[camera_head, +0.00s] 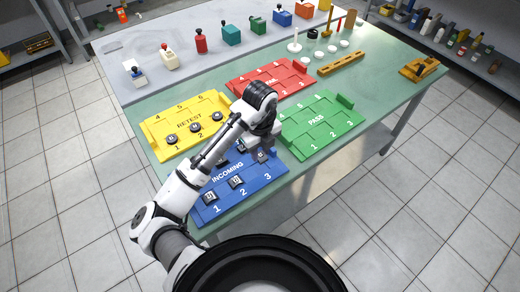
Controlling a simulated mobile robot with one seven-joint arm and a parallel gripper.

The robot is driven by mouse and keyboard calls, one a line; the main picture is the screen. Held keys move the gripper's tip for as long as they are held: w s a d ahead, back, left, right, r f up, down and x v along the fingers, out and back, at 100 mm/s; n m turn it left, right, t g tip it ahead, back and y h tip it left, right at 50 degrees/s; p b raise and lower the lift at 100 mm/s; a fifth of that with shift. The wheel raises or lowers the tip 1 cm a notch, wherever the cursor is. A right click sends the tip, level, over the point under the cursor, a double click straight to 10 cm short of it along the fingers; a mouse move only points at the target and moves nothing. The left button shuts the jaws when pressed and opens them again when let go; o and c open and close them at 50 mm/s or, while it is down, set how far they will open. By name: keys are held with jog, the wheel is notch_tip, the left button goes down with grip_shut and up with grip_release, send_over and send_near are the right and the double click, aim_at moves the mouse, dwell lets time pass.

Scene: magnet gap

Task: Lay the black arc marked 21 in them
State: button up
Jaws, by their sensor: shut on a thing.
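My gripper (261,152) is over the back right part of the blue INCOMING tray (272,183), pointing down. It is shut on a small dark piece, mostly hidden by the fingers; its number is not readable. Two black arcs, one at the front left (210,197) and one in the front middle (236,182), lie in the blue tray near its 1 and 2. More dark pieces behind them are partly hidden by my arm. The yellow RETEST tray (158,127) holds three black arcs (171,138) in its front row. No number on any arc is clear enough to read as 21.
The green PASS tray (318,127) and the red FAIL tray (270,78) look empty of arcs. A yellow slotted bar (341,62) and an orange tool (420,68) lie to the right.

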aim_at(260, 168)
jog(key=shift+f, duration=0.15)
jog(key=shift+f+b, duration=2.5)
jog(key=shift+f, duration=0.2)
jog(key=shift+f, duration=0.15)
jog(key=o, duration=1)
jog(key=c, duration=0.5)
jog(key=shift+r+p, duration=1.45)
jog(key=shift+r, duration=0.85)
